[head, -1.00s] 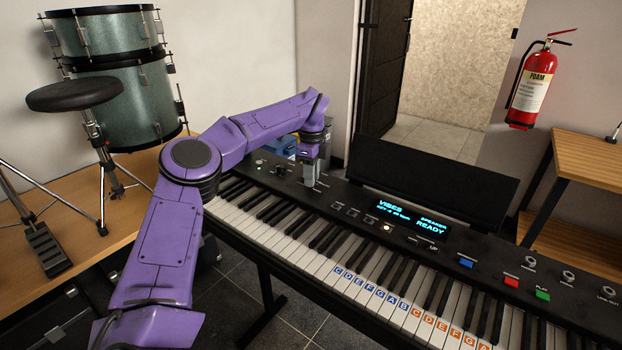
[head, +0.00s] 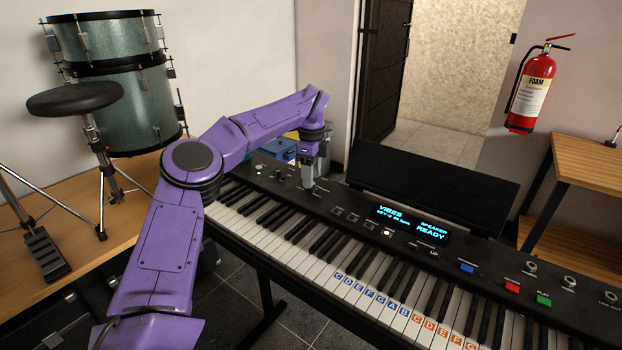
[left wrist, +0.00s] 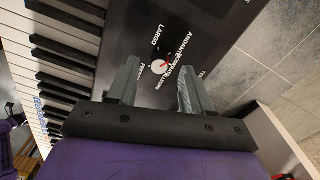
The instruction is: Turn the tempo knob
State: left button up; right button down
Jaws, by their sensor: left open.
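The tempo knob (left wrist: 160,66) is a small white dial with a red pointer, on the keyboard's black panel. In the left wrist view, tempo words such as LARGO and ANDANTE ring it. My left gripper (head: 307,186) is low over the back left of the keyboard panel in the head view, where I cannot make out the knob by its fingers. In the left wrist view the open left gripper (left wrist: 158,78) has one grey finger to each side of the knob, with a gap between. I cannot tell whether either finger touches it.
The keyboard's lit display (head: 412,221) and a row of buttons lie right of the gripper. A black music rest (head: 433,192) stands up behind the panel. A blue box (head: 277,149) is behind the keyboard's left end.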

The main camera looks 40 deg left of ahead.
pick_arm(q)
notch_tip(320, 180, up, 9)
jog(key=p, duration=0.1)
jog(key=shift+f, duration=0.15)
dwell(0.3)
